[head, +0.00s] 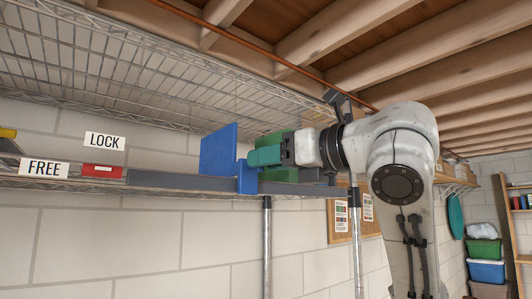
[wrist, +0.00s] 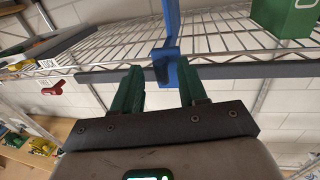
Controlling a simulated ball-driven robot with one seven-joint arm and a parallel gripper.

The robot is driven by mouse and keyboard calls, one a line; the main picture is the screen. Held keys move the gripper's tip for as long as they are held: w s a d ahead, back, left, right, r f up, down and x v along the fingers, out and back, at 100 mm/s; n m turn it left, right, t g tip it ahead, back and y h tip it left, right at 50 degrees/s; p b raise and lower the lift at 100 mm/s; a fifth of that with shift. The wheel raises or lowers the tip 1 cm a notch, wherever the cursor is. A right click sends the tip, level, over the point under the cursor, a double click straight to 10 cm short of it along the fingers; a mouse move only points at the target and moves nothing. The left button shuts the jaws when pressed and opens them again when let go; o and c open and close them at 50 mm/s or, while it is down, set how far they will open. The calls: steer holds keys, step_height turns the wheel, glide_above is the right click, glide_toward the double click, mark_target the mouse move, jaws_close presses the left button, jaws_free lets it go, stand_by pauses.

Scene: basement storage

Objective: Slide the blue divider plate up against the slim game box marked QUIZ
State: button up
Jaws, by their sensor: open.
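The blue divider plate (head: 218,150) stands upright on the wire shelf, with a blue clamp (head: 246,178) at its foot over the grey front rail. In the wrist view the blue clamp (wrist: 163,71) lies just beyond and between my fingertips. My gripper (head: 254,156) is open, its green fingers pointing left at the divider; I cannot tell whether they touch it. The wrist view shows my gripper (wrist: 160,72) with nothing held. No QUIZ lettering is readable; a grey flat thing (wrist: 62,42) lies on the shelf to the left, its identity unclear.
A green box (head: 278,139) stands on the shelf right of the divider, partly behind my gripper. A red lever (head: 102,171) sits on the rail near the LOCK (head: 105,141) and FREE (head: 44,168) labels. The shelf left of the divider looks clear for some distance.

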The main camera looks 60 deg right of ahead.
steer(key=shift+w, duration=0.6)
jaws_close()
stand_by(0.3)
